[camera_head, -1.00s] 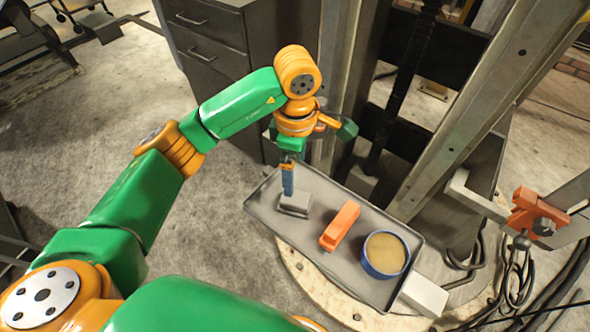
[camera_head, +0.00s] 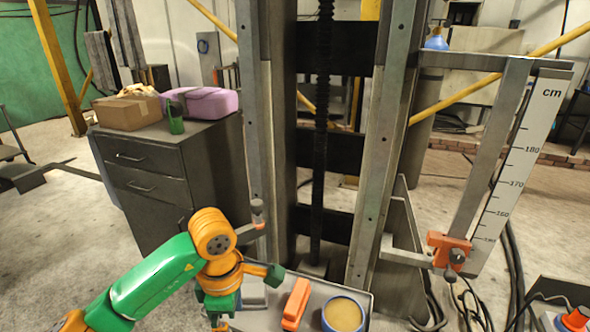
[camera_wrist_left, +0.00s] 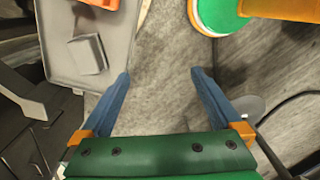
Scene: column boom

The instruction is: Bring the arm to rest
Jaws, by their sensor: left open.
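My left arm comes in from the lower left in the head view. Its gripper (camera_head: 220,308) is low in the picture beside the left end of the grey tray (camera_head: 368,299), with the fingers not clearly seen there. In the left wrist view the blue fingers (camera_wrist_left: 160,78) are spread apart with only bare floor between them, so it is open and empty. A grey block (camera_wrist_left: 88,53) sits on the tray (camera_wrist_left: 60,15), left of the fingers and apart from them. My right gripper is not in view.
The tray also holds an orange block (camera_head: 297,304) and a blue tub with tan contents (camera_head: 343,314). A tall steel column (camera_head: 275,130) stands behind it. A dark drawer cabinet (camera_head: 160,175) is at left, with a cardboard box (camera_head: 128,112) and pink case (camera_head: 205,104). A measuring scale (camera_head: 515,170) is at right.

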